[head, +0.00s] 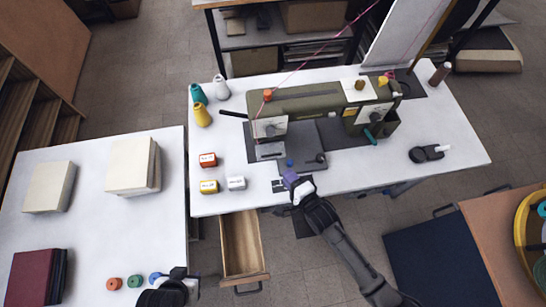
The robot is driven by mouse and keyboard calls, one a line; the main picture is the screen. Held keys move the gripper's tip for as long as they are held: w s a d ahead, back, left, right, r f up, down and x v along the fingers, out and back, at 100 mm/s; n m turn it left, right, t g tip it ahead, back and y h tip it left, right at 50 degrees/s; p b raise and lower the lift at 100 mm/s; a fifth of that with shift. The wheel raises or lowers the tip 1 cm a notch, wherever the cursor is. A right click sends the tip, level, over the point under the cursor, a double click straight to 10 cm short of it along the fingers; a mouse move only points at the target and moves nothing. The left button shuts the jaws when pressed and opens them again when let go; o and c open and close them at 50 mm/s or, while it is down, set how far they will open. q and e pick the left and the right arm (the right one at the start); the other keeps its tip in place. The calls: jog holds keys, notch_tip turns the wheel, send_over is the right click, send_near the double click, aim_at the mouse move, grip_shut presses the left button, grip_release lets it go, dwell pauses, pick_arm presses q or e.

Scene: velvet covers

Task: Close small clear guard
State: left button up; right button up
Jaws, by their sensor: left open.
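The olive sewing machine (320,101) stands on the white table, with its needle head at its left end. A small pale, see-through-looking piece (270,151) sits under that head and may be the clear guard; whether it is open or closed is too small to tell. My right gripper (291,179) is at the table's front edge, just in front of the machine's dark bed plate (300,145), apart from the pale piece. Its fingertips are too small to read. My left gripper (176,272) is open at the bottom, by the left table's right edge.
An open drawer (243,245) juts out below the table. A blue spool (155,278) lies beside my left gripper.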

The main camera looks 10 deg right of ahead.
jog(key=b, duration=0.1)
send_near(271, 151)
jog(key=w+a, duration=0.4)
jog(key=w, duration=0.1)
jog(key=shift+d+r, duration=0.1)
grip_shut()
